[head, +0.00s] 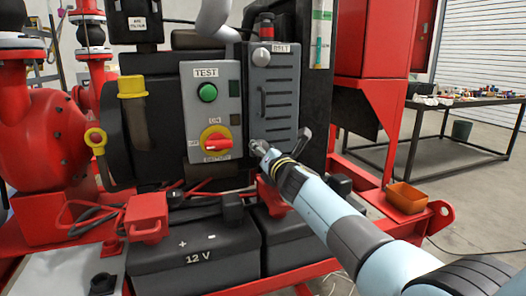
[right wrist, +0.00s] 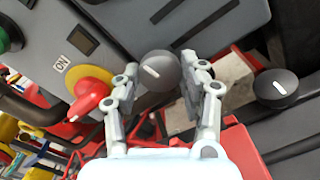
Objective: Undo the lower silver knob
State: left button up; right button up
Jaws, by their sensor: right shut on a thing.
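The lower silver knob (right wrist: 159,71) is a round grey knob with a white mark on its face, at the lower corner of the grey belt cover (head: 284,90). My right gripper (head: 263,148) reaches it from the lower right in the head view. In the right wrist view the gripper's fingers (right wrist: 160,78) lie on both sides of the knob and are shut on it. In the head view the gripper mostly hides this knob. The upper silver knob (head: 266,30) sits at the top of the cover. My left gripper is not in view.
Left of the cover is a control box with a green TEST button (head: 207,93) and a red-and-yellow rotary switch (head: 217,144). A dark knob (right wrist: 277,88) is on the right in the wrist view. Batteries (head: 195,250) stand below.

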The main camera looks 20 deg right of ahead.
jog(key=shift+f, duration=0.15)
dwell(0.3)
jog(key=o, duration=1.1)
jog(key=shift+o, duration=0.4)
